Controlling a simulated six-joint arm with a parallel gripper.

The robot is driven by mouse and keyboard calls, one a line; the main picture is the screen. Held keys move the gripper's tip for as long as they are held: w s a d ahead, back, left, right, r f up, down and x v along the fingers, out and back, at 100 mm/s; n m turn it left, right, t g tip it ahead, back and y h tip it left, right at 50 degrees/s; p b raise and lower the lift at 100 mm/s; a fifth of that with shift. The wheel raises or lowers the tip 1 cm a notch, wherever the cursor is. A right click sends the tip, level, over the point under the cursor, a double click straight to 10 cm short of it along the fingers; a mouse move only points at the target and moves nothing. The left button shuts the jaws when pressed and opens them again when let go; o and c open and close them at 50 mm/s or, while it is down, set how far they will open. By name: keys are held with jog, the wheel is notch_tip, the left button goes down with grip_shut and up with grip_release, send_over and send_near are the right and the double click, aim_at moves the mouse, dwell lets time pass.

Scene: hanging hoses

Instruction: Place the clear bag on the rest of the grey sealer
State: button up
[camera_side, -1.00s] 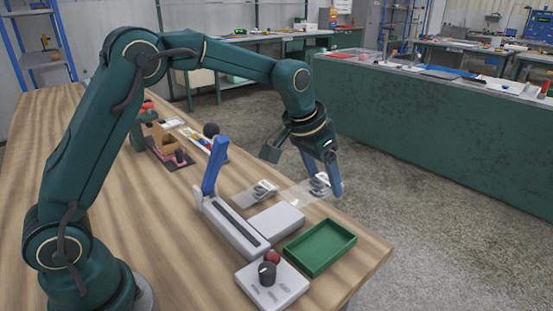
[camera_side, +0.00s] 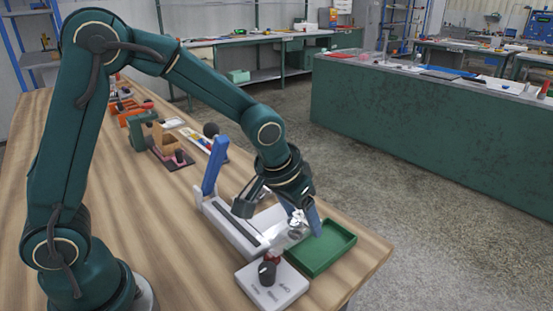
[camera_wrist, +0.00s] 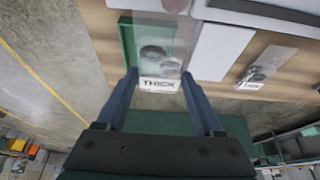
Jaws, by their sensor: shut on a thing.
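My gripper (camera_side: 308,226) is shut on the clear bag (camera_side: 297,224), with the blue fingers pointing down. In the wrist view the bag (camera_wrist: 160,52) hangs out beyond the fingertips; it holds round metal-looking parts and has a label reading THICK. The grey sealer (camera_side: 232,228) stands on the table with its blue lever (camera_side: 213,165) raised. Its pale flat rest (camera_side: 268,217) is partly hidden by my gripper and the bag. In the side view the bag is over or beside the rest's right end; contact cannot be told.
A green tray (camera_side: 322,250) lies right of the rest, close to my fingers. A second labelled clear bag (camera_wrist: 262,68) lies on the table beyond the sealer. Bare table shows at the left.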

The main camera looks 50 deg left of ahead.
send_over(277, 217)
jog(key=s, duration=0.2)
jog(key=shift+w+d, duration=0.1)
jog(key=shift+w, duration=0.15)
jog(key=shift+f, duration=1.75)
jog(key=shift+f, duration=0.15)
jog(key=o, duration=1.5)
jog(key=shift+v, duration=2.2)
jog(key=shift+w, duration=0.1)
